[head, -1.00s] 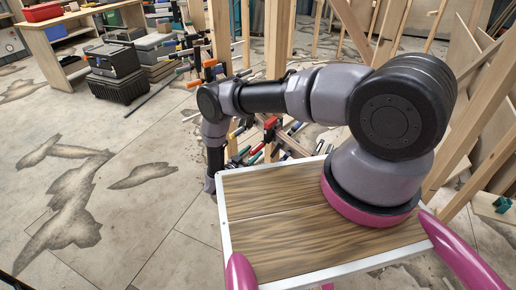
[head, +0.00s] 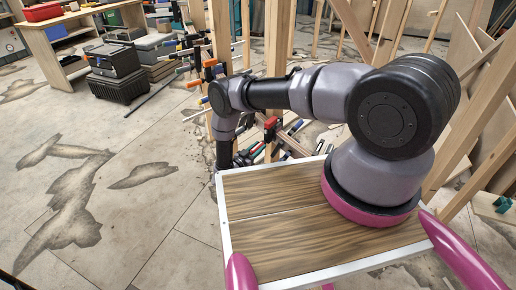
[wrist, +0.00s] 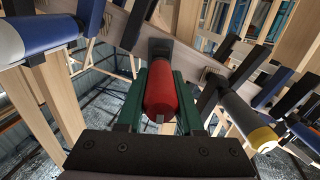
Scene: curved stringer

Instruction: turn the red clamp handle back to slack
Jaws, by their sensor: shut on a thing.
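The red clamp handle (wrist: 161,92) is in the middle of the wrist view, its near end toward the camera. The green fingers of my gripper (wrist: 160,105) lie on both sides of it and are shut on it. Behind the handle, a black clamp part (wrist: 160,48) meets a wooden piece. In the head view my gripper is hidden behind my arm and the tabletop. A red clamp part (head: 270,124) shows there near the wooden posts, but I cannot tell if it is the same clamp.
A blue and white clamp handle (wrist: 45,33) is at upper left in the wrist view, and a grey handle with a yellow end (wrist: 250,122) is at right. Wooden posts (head: 277,40) and several clamps crowd the work area. The floor (head: 150,215) at left is clear.

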